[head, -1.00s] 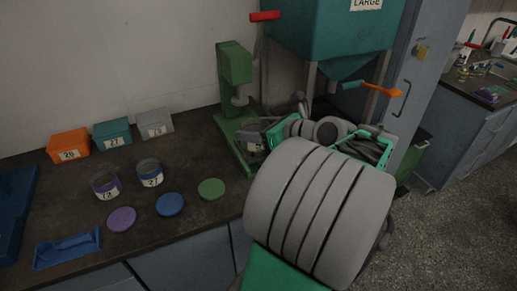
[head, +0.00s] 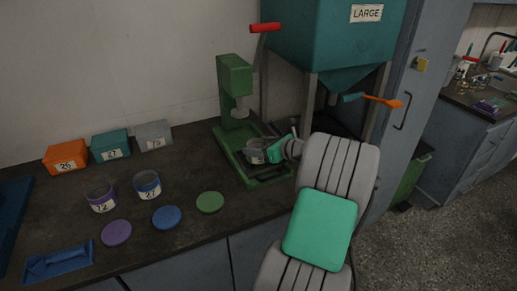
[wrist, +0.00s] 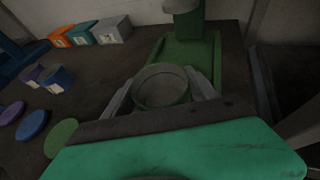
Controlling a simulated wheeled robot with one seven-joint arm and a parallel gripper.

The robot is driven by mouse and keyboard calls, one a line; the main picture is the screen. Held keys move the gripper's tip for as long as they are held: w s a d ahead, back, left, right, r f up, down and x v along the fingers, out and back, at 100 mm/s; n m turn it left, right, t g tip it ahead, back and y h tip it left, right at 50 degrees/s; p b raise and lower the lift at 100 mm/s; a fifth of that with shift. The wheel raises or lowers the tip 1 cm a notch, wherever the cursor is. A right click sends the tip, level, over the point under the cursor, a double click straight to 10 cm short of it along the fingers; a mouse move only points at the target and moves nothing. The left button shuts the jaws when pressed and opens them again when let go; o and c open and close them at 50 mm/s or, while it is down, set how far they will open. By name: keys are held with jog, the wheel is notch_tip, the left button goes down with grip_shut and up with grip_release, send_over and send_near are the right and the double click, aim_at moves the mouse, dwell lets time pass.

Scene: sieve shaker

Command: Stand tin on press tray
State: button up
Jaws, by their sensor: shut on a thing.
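The tin is over the front part of the tray, out from under the press head. I cannot tell whether its base touches the tray; my gripper hides part of it.
Tins with purple (head: 101,197) and blue (head: 147,185) bands stand left of the press. Purple (head: 116,233), blue (head: 166,217) and green (head: 210,202) lids lie in front. Orange, teal and grey boxes (head: 110,146) stand behind. A teal hopper (head: 330,45) on legs is close right of the press.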

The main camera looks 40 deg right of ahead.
jog(key=shift+f, duration=0.2)
jog(key=o, duration=1.4)
